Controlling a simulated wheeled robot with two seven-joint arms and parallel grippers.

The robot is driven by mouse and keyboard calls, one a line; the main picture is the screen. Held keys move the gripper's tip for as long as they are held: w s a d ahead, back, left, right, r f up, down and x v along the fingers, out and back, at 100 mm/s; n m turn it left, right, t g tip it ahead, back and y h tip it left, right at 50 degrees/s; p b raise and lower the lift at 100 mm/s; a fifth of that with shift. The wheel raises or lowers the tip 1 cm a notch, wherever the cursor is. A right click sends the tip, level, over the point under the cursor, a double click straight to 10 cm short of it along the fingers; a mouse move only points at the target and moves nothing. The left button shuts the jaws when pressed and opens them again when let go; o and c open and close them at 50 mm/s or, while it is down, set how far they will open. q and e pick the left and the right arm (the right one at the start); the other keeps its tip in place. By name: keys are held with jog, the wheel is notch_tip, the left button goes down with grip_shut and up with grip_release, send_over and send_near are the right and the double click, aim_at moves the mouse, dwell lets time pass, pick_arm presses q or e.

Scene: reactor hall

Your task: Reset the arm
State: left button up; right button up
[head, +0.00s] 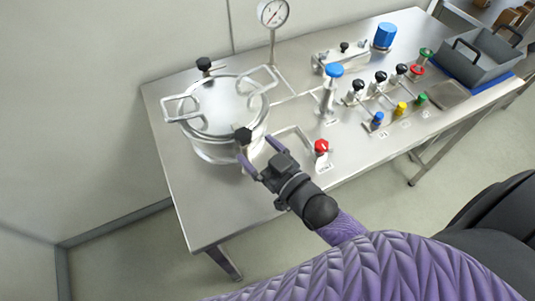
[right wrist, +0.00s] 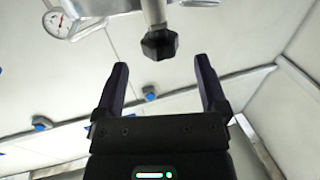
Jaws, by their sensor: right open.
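My right gripper (head: 258,157) reaches over the steel table toward the front of the steel pot (head: 214,148). Its two purple-grey fingers are spread, with nothing held between them. A black knob (head: 243,135) on the pot's front clamp stands just beyond the fingers. In the right wrist view the open fingers (right wrist: 162,82) point up at a dark knob (right wrist: 159,44) on a metal stem, which is apart from both fingertips. My left gripper is not in view.
A red-handled valve (head: 321,147) stands right of my gripper. Several colored valves, a pressure gauge (head: 273,13), a blue-capped valve (head: 333,71) and a grey tray (head: 479,60) occupy the table's back and right. The steel table's (head: 200,207) front left is clear.

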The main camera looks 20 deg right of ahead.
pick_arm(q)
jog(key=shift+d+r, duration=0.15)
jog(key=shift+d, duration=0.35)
pick_arm(e)
jog(key=v, duration=0.4)
jog(key=shift+s+d, duration=0.1)
jog(key=shift+s, duration=0.15)
